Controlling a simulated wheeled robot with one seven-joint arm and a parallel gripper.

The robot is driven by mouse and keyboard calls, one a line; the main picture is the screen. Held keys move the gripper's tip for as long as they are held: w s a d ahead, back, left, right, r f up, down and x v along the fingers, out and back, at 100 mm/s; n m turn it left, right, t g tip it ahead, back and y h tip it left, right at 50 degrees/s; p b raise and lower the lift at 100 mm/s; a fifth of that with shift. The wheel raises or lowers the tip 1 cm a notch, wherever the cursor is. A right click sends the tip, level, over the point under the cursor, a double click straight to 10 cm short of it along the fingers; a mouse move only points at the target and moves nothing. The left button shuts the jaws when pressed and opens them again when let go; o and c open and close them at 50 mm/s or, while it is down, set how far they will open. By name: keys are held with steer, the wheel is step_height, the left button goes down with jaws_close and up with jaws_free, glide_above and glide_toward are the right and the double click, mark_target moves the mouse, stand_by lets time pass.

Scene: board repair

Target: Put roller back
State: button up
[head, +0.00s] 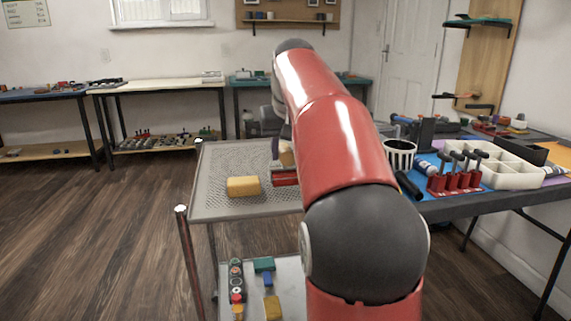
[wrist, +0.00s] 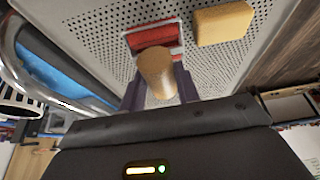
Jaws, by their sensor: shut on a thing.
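The roller has a red head (wrist: 153,35) in a pale frame and a tan cylindrical handle (wrist: 156,72). In the wrist view my gripper (wrist: 159,90) is shut on the handle, with one dark finger on each side of it. The red head lies beyond the handle, over the perforated grey top (wrist: 222,75). In the head view the red head (head: 285,178) shows left of my arm, at the perforated top (head: 215,205). My arm hides part of the roller and most of the gripper. I cannot tell whether the head touches the surface.
A yellow block (head: 243,186) lies on the perforated top, left of the roller. Below is a shelf with small parts (head: 266,280). At right, a workbench (head: 470,207) holds a white divided tray (head: 512,170), a red tool rack (head: 455,183) and a striped cup (head: 399,155).

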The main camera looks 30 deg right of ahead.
mark_target(285, 163)
steer(key=shift+f, duration=0.95)
steer(key=shift+f+b, duration=0.35)
steer(key=shift+f, duration=0.35)
steer(key=shift+c, duration=0.7)
jaws_close()
steer(key=o, duration=1)
jaws_free()
steer(key=shift+f, duration=0.15)
